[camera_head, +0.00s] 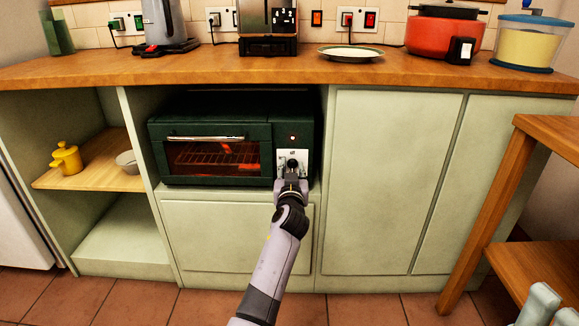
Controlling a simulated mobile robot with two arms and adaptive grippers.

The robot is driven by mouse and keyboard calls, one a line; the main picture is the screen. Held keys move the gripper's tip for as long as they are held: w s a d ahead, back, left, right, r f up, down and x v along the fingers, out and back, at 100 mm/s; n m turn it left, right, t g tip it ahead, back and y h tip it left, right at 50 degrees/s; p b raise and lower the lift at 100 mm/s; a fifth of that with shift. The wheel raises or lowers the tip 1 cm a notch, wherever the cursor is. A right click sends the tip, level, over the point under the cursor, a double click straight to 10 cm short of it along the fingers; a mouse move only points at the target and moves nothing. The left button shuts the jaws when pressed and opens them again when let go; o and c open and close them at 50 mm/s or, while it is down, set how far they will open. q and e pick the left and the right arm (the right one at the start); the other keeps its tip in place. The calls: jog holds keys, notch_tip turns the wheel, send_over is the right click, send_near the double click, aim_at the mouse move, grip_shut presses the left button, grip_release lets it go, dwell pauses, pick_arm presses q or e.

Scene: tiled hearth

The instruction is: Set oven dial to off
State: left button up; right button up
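The dark green oven (213,130) sits in an open bay under the counter, with its glass door closed. A pale control plate (284,157) lies below that light.
A wooden counter (230,70) runs above the oven, holding a kettle (165,25), a toaster (267,20), a plate (351,53) and a red cooker (442,35). Closed cabinet doors (390,180) are to the right. A wooden table (545,265) stands at the far right.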

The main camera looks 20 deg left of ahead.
pick_arm(q)
jog(key=shift+r, duration=0.1)
grip_shut()
dwell(0.3)
